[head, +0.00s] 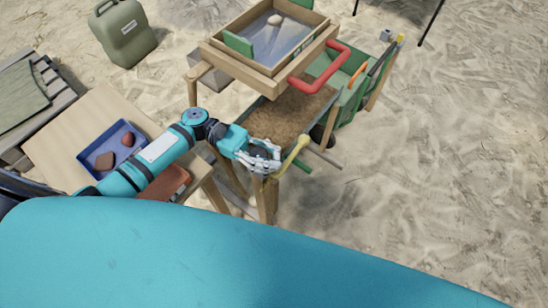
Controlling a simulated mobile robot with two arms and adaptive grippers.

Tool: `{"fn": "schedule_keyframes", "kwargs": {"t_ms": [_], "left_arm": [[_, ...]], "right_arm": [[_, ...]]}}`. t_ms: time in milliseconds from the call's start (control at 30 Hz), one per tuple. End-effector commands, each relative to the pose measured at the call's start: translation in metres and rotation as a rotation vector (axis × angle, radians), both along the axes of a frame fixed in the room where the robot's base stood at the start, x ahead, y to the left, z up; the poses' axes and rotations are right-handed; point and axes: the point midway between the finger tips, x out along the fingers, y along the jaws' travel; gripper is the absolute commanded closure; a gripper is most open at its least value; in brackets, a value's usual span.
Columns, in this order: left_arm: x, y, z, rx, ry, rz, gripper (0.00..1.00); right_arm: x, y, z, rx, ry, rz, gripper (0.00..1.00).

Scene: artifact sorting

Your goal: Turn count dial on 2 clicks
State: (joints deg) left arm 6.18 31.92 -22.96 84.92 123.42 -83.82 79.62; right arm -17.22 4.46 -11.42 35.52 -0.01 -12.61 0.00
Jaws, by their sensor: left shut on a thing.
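My left arm reaches in from the left, and my left gripper (264,157) is at the near front corner of the wooden sieve stand. Its fingers are closed around a small dark thing there, which I take to be the count dial; the fingers hide most of it, and no markings can be read. A yellow handle (292,156) sticks out just to the right of the fingers. My right gripper is not in view.
A wooden-framed sieve tray (262,79) with a red handle (330,67) stands above a soil-filled bin. A blue tray (112,146) with brown pieces lies on the table at left. A green jerrycan (123,32) stands behind. Sandy ground at right is clear.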

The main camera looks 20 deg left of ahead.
Motion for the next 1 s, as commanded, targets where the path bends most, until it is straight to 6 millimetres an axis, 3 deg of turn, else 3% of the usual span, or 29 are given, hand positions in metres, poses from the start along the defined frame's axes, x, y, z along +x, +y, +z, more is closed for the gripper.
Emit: {"fn": "schedule_keyframes", "kwargs": {"t_ms": [500, 1000], "left_arm": [[-0.010, 0.004, 0.000, 0.000, -0.002, -0.332, 1.00], [-0.013, 0.005, 0.001, -0.002, -0.001, -0.391, 1.00]], "right_arm": [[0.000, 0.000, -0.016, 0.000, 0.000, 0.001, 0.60], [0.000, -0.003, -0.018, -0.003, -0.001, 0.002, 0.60]]}}
